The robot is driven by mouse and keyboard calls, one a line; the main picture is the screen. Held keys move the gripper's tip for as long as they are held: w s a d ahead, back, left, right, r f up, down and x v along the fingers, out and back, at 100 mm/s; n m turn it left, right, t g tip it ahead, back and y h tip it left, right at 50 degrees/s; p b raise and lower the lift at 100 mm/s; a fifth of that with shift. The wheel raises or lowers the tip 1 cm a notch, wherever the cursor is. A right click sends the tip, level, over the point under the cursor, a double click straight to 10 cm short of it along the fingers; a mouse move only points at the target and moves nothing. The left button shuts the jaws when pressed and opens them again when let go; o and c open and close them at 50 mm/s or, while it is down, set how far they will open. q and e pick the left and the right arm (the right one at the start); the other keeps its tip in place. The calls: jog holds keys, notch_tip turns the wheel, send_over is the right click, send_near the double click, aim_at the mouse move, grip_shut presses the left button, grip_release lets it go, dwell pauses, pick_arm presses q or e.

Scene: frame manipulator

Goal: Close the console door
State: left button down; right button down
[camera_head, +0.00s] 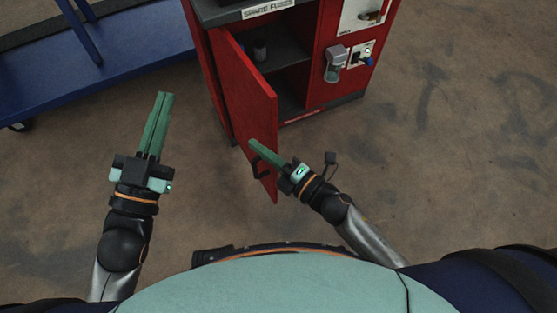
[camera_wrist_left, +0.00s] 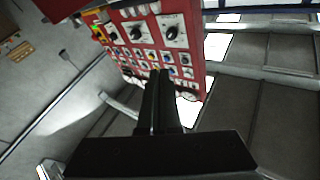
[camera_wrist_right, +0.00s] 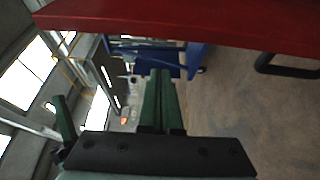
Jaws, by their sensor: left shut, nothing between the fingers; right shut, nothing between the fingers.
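The red console (camera_head: 300,50) stands at the top centre of the head view. Its red door (camera_head: 250,110) is open and swings out toward me, with a dark handle (camera_head: 262,165) near its free lower end. My right gripper (camera_head: 255,146) is shut and empty. It lies at the door's free end, close to the handle; I cannot tell whether it touches. In the right wrist view the door (camera_wrist_right: 180,20) crosses the top and the handle (camera_wrist_right: 285,65) is at right. My left gripper (camera_head: 163,96) is shut and empty, left of the door and apart from it.
A blue cart (camera_head: 110,50) stands at the upper left. Inside the console's open compartment is a small dark item (camera_head: 260,50). A panel of knobs and buttons (camera_wrist_left: 155,45) shows in the left wrist view. Floor is clear at right and between my left gripper and the door.

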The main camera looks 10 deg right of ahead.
aim_at(271, 138)
pick_arm(q)
jog(key=shift+s+d+r+m+t+h, duration=0.1)
jog(key=shift+s+r+m+t+h, duration=0.1)
jog(key=shift+r, duration=0.4)
jog(key=shift+s+r+m+t+h, duration=0.1)
jog(key=shift+s+r+m+t, duration=0.1)
jog(key=shift+r, duration=0.4)
pick_arm(e)
jog(key=shift+w+d, duration=1.3)
jog(key=shift+d, duration=0.1)
